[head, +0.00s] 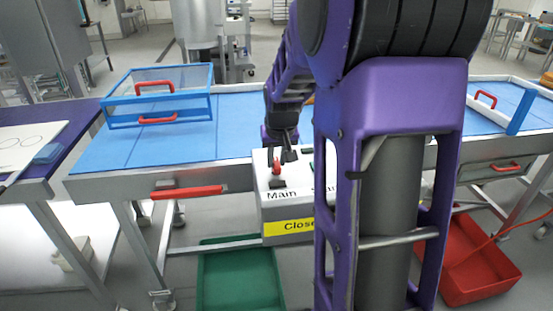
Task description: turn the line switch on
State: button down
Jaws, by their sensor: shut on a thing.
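A white switch box (262,190) stands at the front edge of the blue table. Its sloped top carries a red lever (276,168) on a black base above the printed word "Main". A second label to the right is mostly covered by my arm, and so is the switch above it. A yellow strip (284,227) on the box front reads "Close", cut off by my arm. My gripper (281,156) is down at the box top, shut at the red lever; the contact is small and partly hidden.
The blue table (230,125) bears a clear-lidded box (158,95) with red handles. A red bar (187,192) is on the table's front. A green bin (240,275) and a red bin (480,275) are on the floor. My arm hides the middle right.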

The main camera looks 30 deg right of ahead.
dwell(0.3)
jog(key=m+b, duration=0.1)
jog(key=m, duration=0.1)
jog(key=m+h, duration=0.1)
jog(key=m, duration=0.1)
jog(key=shift+w+a+m+g+h+b, duration=0.2)
jog(key=shift+m+g+h+b, duration=0.1)
jog(key=shift+b, duration=0.1)
jog(key=m, duration=0.2)
jog(key=m+g+h+b, duration=0.1)
jog(key=m, duration=0.1)
jog(key=shift+m+g, duration=0.3)
jog(key=m, duration=0.2)
jog(key=m+g, duration=0.1)
jog(key=m, duration=0.1)
jog(key=shift+w+r+m+g+h, duration=0.1)
jog(key=shift+w+m+g+h, duration=0.05)
jog(key=shift+m+g+h, duration=0.2)
jog(key=m+g+p, duration=0.1)
jog(key=m+p, duration=0.1)
jog(key=m, duration=0.2)
jog(key=shift+g, duration=0.25)
jog(key=c, duration=0.7)
grip_release()
